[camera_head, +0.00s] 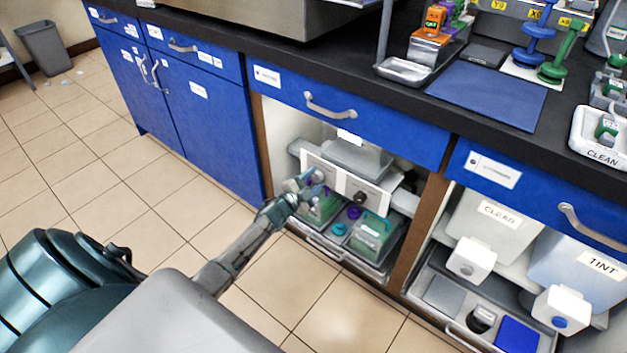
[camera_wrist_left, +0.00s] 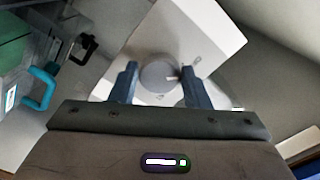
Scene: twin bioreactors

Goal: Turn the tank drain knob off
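A white panel (camera_head: 345,187) sits at the front of a grey tank (camera_head: 357,160) in the open cabinet bay under the blue drawer. A grey round knob (camera_wrist_left: 158,76) with a small pale pointer is on the white panel (camera_wrist_left: 205,40) in the left wrist view. My left gripper (camera_head: 312,182) reaches the panel's left part in the head view. In the left wrist view my left gripper (camera_wrist_left: 159,82) is open, with one finger on each side of the knob. I cannot tell whether the fingers touch it. The right gripper is not in view.
A dark knob (camera_head: 360,198) shows on the panel's right part. Below is a pull-out tray (camera_head: 340,252) with green boxes and purple and teal items. Tanks labelled CLEAR (camera_head: 497,225) and TINT (camera_head: 590,265) stand in the right bay. The tiled floor in front is clear.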

